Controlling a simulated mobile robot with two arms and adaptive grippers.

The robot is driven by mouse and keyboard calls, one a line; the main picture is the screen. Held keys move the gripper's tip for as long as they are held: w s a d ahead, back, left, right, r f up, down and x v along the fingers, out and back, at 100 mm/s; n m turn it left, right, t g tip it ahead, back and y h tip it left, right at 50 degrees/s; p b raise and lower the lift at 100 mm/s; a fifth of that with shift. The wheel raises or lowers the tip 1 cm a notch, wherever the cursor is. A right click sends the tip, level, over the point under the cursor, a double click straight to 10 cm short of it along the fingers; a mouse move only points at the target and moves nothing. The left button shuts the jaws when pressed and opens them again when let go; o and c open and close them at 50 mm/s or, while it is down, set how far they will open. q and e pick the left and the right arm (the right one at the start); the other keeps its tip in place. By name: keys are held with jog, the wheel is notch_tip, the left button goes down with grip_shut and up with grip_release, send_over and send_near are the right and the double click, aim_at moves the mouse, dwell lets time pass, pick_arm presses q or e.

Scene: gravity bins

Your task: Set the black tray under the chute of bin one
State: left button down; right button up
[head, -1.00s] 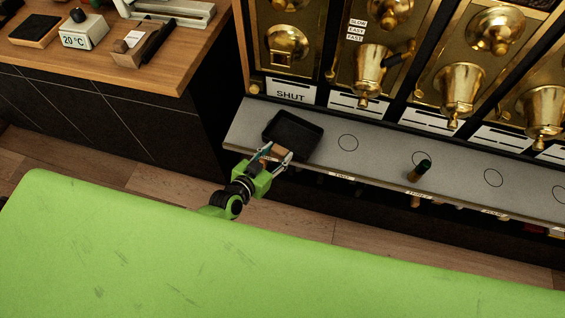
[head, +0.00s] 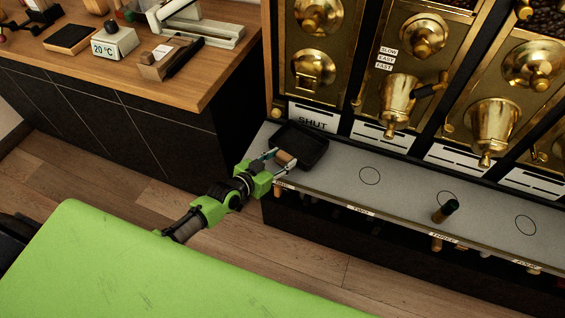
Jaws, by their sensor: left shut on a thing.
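The black tray (head: 307,146) is at the left end of the grey shelf, below the leftmost bin, whose label reads SHUT. My left gripper (head: 280,163) is shut on the tray's wooden handle (head: 286,158) at its near edge. I cannot tell whether the tray rests on the shelf or is just above it. The leftmost bin, bin one, has a brass chute (head: 313,69) above and behind the tray. My right gripper is not in view.
Other brass chutes (head: 397,101) hang over the shelf. A wooden counter (head: 150,75) with a scale and small tools stands at the left. The floor between is clear.

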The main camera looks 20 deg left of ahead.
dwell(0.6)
pick_arm(q)
jog(key=c, duration=1.1)
grip_release()
jog(key=shift+f, duration=0.15)
jog(key=v, duration=1.2)
